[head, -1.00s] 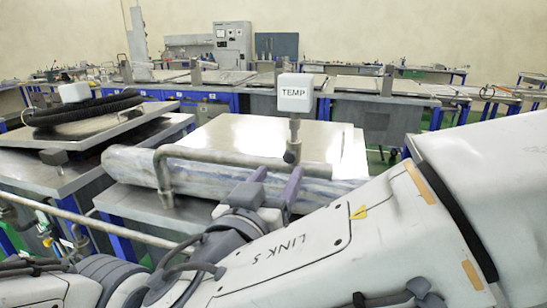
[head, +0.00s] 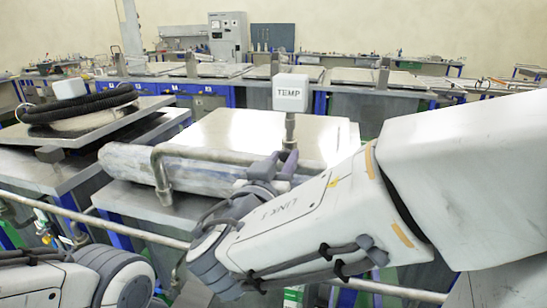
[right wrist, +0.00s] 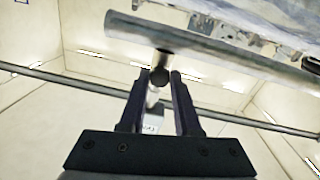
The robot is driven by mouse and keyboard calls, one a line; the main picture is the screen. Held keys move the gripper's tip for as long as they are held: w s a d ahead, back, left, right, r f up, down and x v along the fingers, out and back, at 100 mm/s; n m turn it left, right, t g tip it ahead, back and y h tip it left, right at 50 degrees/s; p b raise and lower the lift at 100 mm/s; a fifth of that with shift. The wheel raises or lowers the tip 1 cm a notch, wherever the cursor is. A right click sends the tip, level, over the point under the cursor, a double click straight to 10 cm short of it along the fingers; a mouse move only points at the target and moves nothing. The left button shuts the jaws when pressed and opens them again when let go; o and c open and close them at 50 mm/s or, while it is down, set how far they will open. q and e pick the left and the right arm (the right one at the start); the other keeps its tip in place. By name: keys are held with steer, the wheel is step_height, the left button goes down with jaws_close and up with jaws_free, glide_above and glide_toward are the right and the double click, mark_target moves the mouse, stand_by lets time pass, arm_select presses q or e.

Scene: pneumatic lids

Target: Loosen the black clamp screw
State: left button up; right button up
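The black clamp screw (right wrist: 160,76) shows in the right wrist view as a dark round knob at the end of a short metal stem. My right gripper (right wrist: 160,84) has its two dark fingers apart, one on each side of the knob. I cannot tell whether either finger touches it. In the head view my right gripper (head: 281,160) is at the post below the white TEMP box (head: 290,92), and its fingers hide the screw. The box also shows, turned over, between the fingers in the right wrist view (right wrist: 152,122). My left gripper is out of view.
A metal pipe (head: 215,155) runs beside the post, over a wrapped cylinder (head: 130,165) and a flat metal lid (head: 245,130). A railing (head: 100,218) crosses in front. A coiled black hose (head: 75,106) lies on the left lid.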

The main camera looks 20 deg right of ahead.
jaws_close()
steer(key=shift+f+b, duration=0.2)
steer(key=shift+b, duration=0.55)
steer(key=n+b, duration=0.2)
steer(key=b, duration=0.2)
steer(key=shift+f+n+b, duration=0.1)
steer(key=shift+n+b, duration=0.3)
steer(key=shift+n, duration=0.4)
steer(key=n, duration=0.4)
steer(key=shift+r+n, duration=0.3)
steer(key=shift+n, duration=0.1)
steer(key=n, duration=0.5)
steer(key=shift+n, duration=0.3)
steer(key=n+p, duration=0.1)
steer(key=n, duration=0.4)
steer(key=shift+n+t, duration=0.4)
steer(key=shift+n+y+p, duration=0.3)
steer(key=shift+n+p, duration=0.45)
steer(key=shift+n, duration=1.65)
steer(key=shift+f, duration=0.1)
